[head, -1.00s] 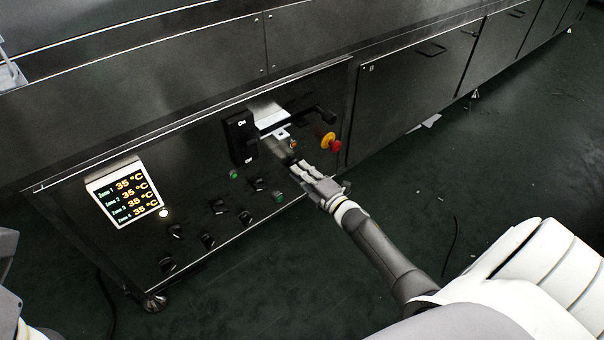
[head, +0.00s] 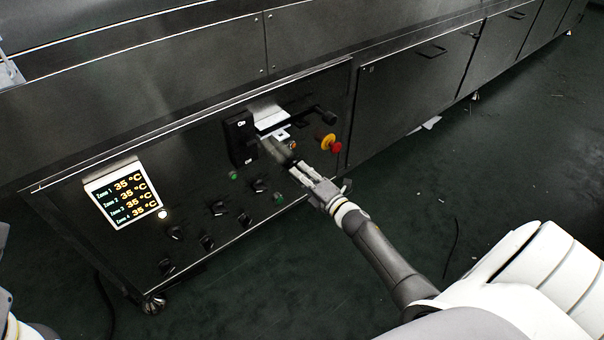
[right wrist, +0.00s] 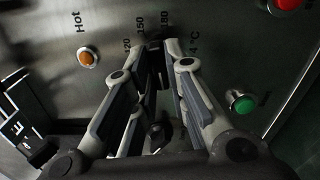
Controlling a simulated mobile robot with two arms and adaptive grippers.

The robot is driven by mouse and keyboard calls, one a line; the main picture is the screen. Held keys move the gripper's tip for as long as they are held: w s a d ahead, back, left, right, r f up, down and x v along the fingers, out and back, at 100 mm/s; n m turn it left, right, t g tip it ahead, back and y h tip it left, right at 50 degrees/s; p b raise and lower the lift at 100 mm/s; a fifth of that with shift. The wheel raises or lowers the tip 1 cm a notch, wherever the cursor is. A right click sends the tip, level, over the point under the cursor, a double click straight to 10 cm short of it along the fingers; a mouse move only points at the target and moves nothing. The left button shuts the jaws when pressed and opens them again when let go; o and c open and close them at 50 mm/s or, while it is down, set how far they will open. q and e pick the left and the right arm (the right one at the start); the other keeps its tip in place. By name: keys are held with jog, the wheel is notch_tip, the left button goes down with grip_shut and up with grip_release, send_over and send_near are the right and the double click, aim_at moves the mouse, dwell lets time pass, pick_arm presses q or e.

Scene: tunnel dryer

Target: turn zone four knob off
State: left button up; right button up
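The control panel (head: 200,190) on the dryer's front carries several black knobs (head: 217,208). Their labels are too small to read in the head view, so I cannot tell which one is zone four. My right gripper (head: 281,153) is in front of the panel, right of the black On/Off switch (head: 240,138). In the right wrist view, its two fingers (right wrist: 162,55) come close together over a dial marked 120, 150, 180 and °C. Something dark shows between the tips; I cannot tell whether they grip it. A black knob (right wrist: 158,135) shows lower between the fingers.
The lit display (head: 123,194) reads 35 °C for zones 1 to 4. A red and yellow emergency button (head: 330,143) is right of my right gripper. An orange button (right wrist: 88,57) and a green button (right wrist: 240,101) flank the fingers.

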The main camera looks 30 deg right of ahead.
jog(key=o, duration=0.3)
jog(key=s, duration=0.8)
jog(key=s+d, duration=0.1)
jog(key=s, duration=0.3)
jog(key=shift+a, duration=0.1)
dwell(0.4)
